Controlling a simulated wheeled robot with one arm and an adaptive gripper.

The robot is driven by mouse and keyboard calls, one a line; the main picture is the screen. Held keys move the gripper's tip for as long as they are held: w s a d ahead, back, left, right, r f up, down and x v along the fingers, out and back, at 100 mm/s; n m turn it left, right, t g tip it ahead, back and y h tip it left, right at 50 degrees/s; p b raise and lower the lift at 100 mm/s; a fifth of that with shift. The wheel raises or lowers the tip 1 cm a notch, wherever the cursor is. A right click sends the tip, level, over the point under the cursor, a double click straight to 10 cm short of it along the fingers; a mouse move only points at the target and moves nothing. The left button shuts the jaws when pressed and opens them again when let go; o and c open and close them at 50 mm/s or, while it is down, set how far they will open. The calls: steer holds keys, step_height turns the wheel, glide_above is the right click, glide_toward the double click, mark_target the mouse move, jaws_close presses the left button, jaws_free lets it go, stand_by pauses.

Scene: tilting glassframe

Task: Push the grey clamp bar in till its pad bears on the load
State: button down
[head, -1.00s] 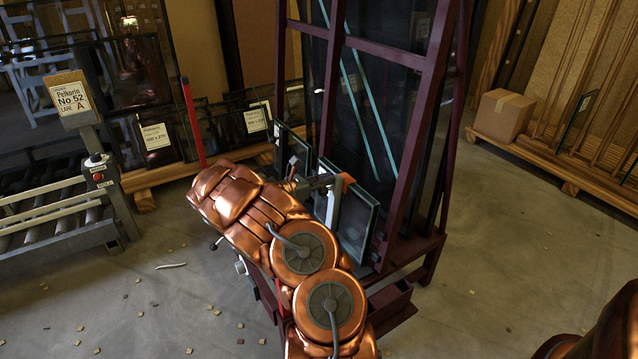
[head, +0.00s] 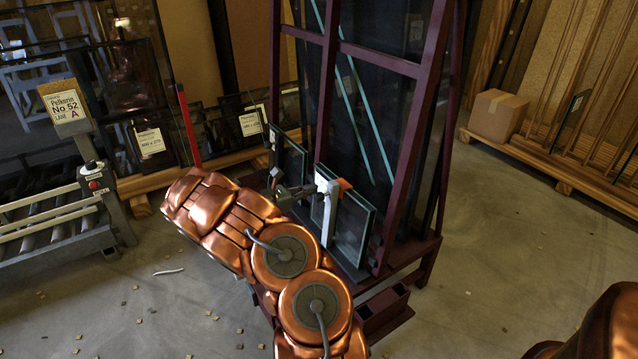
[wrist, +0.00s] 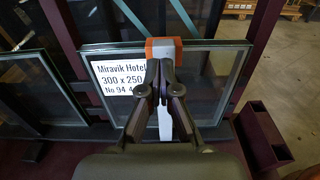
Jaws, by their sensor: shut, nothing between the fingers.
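The grey clamp bar (head: 329,212) stands upright in front of a small glass pane (head: 352,228) on the dark red rack. Its orange pad (head: 346,183) is at the bar's top, by the pane's upper edge. The wrist view shows the pad (wrist: 158,45) over that edge; I cannot tell whether it touches the glass. My gripper (wrist: 161,66) is shut and empty, in front of the bar, hiding its middle. The bar's lower part (wrist: 165,124) shows below the fingers. In the head view my gripper (head: 312,190) is at the bar's left, contact unclear. The pane carries a "Miravik Hotel" label (wrist: 121,76).
Another small pane (head: 291,160) stands to the left on the rack (head: 406,150). A dark red open-topped box (wrist: 262,137) is low at the right. A roller stand (head: 60,215) is at the left. Open floor lies to the right.

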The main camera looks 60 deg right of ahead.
steer(key=p+v, duration=0.1)
steer(key=v, duration=0.8)
steer(key=shift+w+p, duration=0.2)
steer(key=shift+p, duration=0.1)
steer(key=shift+a+f, duration=0.1)
